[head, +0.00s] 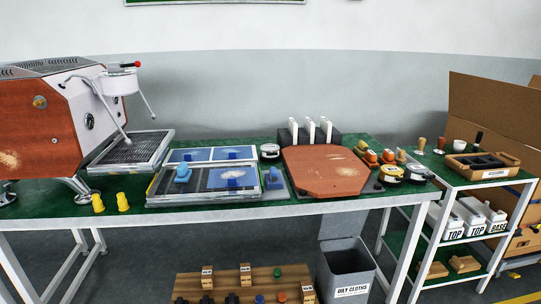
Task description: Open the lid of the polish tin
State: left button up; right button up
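Neither of my grippers is in view. Several small round tins stand on the green-topped workbench (60,213). A dark tin with a yellow band and pale top (391,174) stands near the bench's right end. A similar round tin (417,175) stands just to its right. A smaller, pale-topped round tin (270,151) stands behind the blue panels, left of the wooden board. Labels are too small to read, so I cannot tell which is the polish tin. No lid is visibly lifted off.
An espresso machine (58,118) stands at the left. A reddish wooden board (325,171) lies right of two framed panels with blue pads (205,178). Yellow cone-like pieces (123,202) stand at the front left. An open grey bin (346,270) is below; a shelf cart (484,182) stands right.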

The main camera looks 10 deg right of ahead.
aim_at(272, 148)
jog(key=z, duration=0.45)
jog(key=i, duration=0.75)
jog(key=z, duration=0.25)
